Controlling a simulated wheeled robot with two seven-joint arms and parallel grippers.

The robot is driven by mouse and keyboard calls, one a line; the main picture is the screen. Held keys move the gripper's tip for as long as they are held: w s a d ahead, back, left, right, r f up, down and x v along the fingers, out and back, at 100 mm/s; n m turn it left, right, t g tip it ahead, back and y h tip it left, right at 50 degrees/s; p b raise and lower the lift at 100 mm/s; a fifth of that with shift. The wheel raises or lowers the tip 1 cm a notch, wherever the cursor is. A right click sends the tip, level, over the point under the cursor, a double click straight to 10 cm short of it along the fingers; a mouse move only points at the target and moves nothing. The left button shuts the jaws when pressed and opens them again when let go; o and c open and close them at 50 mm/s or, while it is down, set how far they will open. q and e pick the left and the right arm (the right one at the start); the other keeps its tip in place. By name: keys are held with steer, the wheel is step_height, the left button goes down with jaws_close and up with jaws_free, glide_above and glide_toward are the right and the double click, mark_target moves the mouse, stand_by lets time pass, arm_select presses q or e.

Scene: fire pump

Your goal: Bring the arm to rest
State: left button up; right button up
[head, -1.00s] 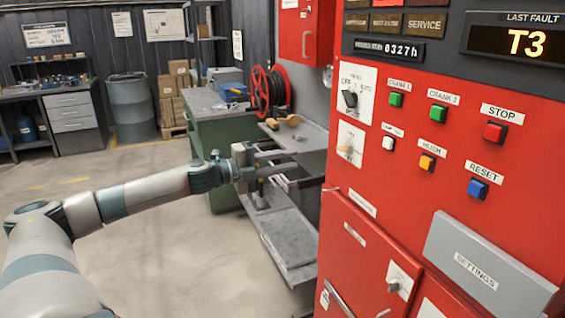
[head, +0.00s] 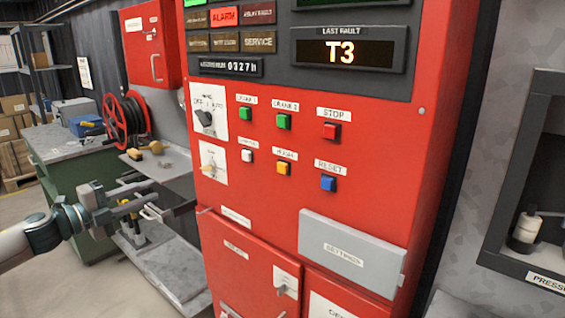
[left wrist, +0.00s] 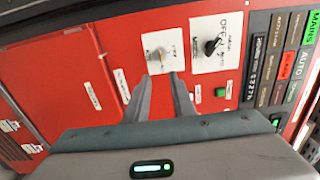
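My left arm comes in from the left in the head view. My left gripper (head: 153,198) is out in front of the red panel (head: 395,150), left of its lower switches. Its two fingers are apart with nothing between them. In the left wrist view the fingers (left wrist: 162,78) point toward the panel face, just below the lower switch plate (left wrist: 163,48). I cannot tell the exact distance to the panel; no contact is visible. My right arm and gripper are not in view.
The panel has a black selector (head: 205,118), several coloured buttons, a lit ALARM tile (head: 224,16) and a grey SETTINGS cover (head: 350,247). A green workbench (head: 80,190) and a hose reel (head: 125,120) stand at left. A dark-framed recess (head: 525,190) is at right.

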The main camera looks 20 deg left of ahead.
arm_select(q)
steer(key=shift+f, duration=0.1)
